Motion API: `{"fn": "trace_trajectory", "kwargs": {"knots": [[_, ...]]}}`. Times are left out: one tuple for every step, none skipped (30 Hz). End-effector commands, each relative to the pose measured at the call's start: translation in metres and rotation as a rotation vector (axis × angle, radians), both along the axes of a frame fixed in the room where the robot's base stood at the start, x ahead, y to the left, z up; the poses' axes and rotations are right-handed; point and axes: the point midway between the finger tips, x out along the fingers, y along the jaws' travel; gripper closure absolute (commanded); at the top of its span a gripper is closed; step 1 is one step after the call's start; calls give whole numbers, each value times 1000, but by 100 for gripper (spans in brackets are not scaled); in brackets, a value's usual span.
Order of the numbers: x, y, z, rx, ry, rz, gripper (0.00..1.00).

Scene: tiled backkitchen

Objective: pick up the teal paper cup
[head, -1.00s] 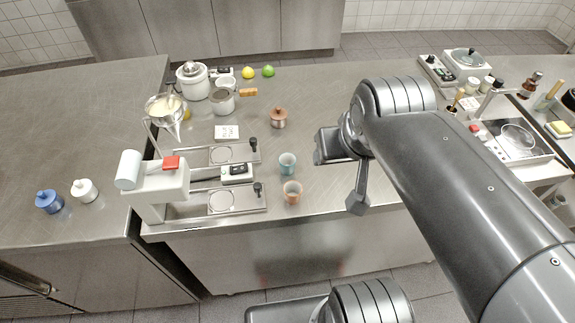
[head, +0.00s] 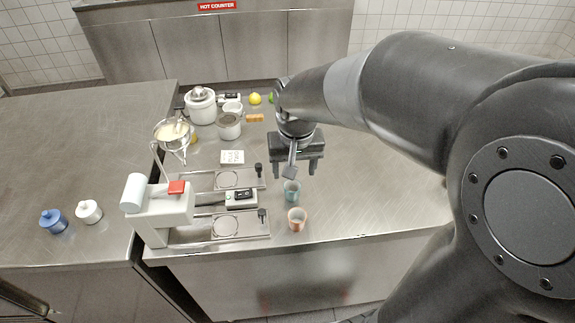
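The teal paper cup (head: 292,191) stands upright on the steel counter, just right of the espresso machine. My gripper (head: 296,170) is behind the cup in the picture, its two fingers pointing down and spread apart. It is open, with nothing seen between the fingers. A dark grey paddle-like part hangs in front of the gripper, just above the cup's rim. I cannot tell the exact height of the fingers above the counter.
An orange-pink cup (head: 297,219) stands close in front of the teal cup. A white card (head: 232,157) lies behind. The counter right of the cups is clear.

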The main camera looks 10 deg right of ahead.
Motion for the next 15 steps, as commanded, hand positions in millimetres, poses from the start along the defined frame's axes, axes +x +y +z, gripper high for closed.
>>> {"fn": "trace_trajectory", "kwargs": {"knots": [[0, 0, -9, -1, 6, 0, 37], [1, 0, -14, -1, 5, 0, 37], [1, 0, -21, -1, 6, 0, 37], [2, 0, -26, -1, 5, 0, 37], [3, 0, -30, -1, 5, 0, 37], [3, 0, -35, -1, 4, 0, 37], [4, 0, -38, -1, 4, 0, 37], [4, 0, -40, -1, 3, 0, 37], [5, 0, -43, 0, 1, 0, 37], [5, 0, -44, 0, 1, 0, 37], [5, 0, -46, 0, 1, 0, 37], [6, 0, -48, 0, 2, 0, 37], [6, 0, -51, 0, 2, 0, 37], [7, 0, -54, 0, 3, 0, 37], [8, 0, -59, -1, 4, 1, 37]]}}
